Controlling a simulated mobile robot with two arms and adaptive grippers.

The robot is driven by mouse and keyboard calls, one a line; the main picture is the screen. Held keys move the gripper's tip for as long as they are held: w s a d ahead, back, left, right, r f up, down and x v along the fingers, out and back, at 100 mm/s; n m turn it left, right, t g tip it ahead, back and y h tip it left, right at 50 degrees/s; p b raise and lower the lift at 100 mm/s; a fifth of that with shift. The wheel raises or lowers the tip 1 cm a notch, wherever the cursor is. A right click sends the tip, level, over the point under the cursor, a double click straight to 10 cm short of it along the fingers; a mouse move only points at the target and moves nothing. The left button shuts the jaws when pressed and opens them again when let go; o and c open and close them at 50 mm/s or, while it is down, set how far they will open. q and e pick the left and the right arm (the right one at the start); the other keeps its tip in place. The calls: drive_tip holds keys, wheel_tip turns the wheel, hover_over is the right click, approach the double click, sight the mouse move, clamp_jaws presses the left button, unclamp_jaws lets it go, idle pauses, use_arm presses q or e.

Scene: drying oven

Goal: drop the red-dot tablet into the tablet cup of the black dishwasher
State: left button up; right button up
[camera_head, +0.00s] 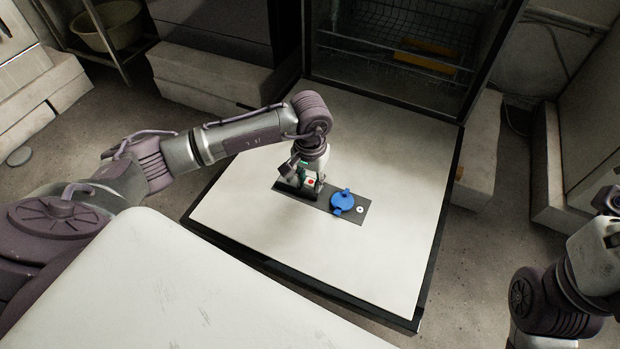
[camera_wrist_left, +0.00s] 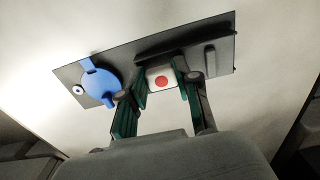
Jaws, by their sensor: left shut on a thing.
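My left gripper (camera_head: 311,182) is shut on the white tablet with a red dot (camera_wrist_left: 161,77), which sits between the green fingertips in the left wrist view. The gripper points down over the grey dispenser panel (camera_head: 352,216) on the inner face of the black dishwasher's open door (camera_head: 400,230). The tablet cup, a dark recess in the panel (camera_wrist_left: 120,59), lies by the tablet and is partly hidden by the tablet and fingers. I cannot tell the gap between tablet and cup. The right arm shows at the lower right of the head view, without a clear gripper.
A round blue cap (camera_head: 342,201) is on the panel beside my left gripper. The dishwasher's dark interior (camera_head: 385,75) holds a wire rack (camera_head: 410,40) at the back. A white surface (camera_head: 190,290) fills the lower left. The door around the panel is clear.

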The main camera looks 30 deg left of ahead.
use_arm(q)
drive_tip(key=o, duration=0.9)
wheel_tip(320, 180, up, 12)
idle(0.7)
